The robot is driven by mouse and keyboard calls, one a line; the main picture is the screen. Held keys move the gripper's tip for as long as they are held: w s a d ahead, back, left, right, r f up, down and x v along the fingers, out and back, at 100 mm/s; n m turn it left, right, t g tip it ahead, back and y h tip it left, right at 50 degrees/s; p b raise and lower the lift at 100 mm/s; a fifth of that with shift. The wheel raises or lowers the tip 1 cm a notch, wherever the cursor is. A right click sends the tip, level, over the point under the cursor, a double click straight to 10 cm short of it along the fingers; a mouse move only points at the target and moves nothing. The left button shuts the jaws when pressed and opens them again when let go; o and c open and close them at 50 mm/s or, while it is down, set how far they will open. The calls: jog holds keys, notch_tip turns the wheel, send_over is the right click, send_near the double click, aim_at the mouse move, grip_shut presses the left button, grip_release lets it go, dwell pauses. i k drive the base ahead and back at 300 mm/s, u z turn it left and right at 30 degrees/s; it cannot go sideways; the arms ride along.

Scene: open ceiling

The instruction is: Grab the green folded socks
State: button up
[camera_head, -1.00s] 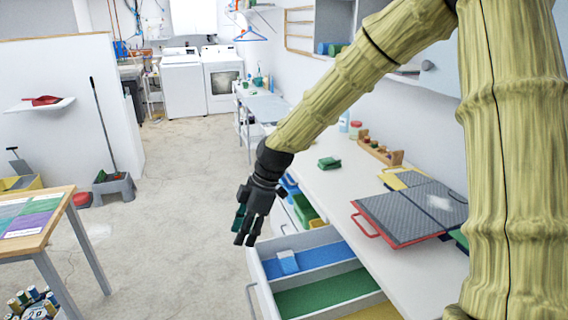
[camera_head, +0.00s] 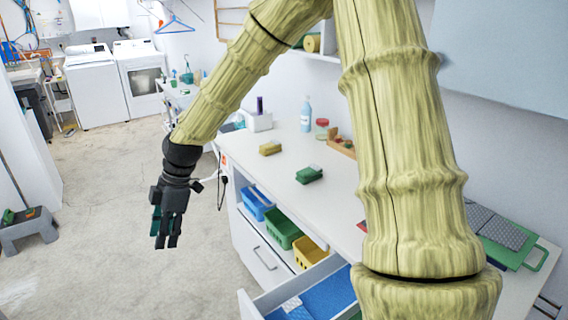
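A small dark green folded bundle (camera_head: 309,175), which looks like the green folded socks, lies on the white countertop (camera_head: 275,195) to the right of my gripper. My gripper (camera_head: 166,243) hangs pointing down over the floor, left of the counter and clear of it. It is apart from the green bundle. Its dark fingers are small in the view and the gap between them is unclear.
A yellowish bundle (camera_head: 270,148) lies further back on the counter. A blue bottle (camera_head: 306,114) and a red-lidded jar (camera_head: 322,128) stand behind. Blue, green (camera_head: 283,231) and yellow bins sit below the counter. A drawer (camera_head: 318,290) stands open in front.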

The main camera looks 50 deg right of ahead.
aim_at(308, 175)
jog(key=i, duration=2.75)
jog(key=z, duration=2.95)
jog(key=i, duration=0.5)
jog(key=u, duration=0.05)
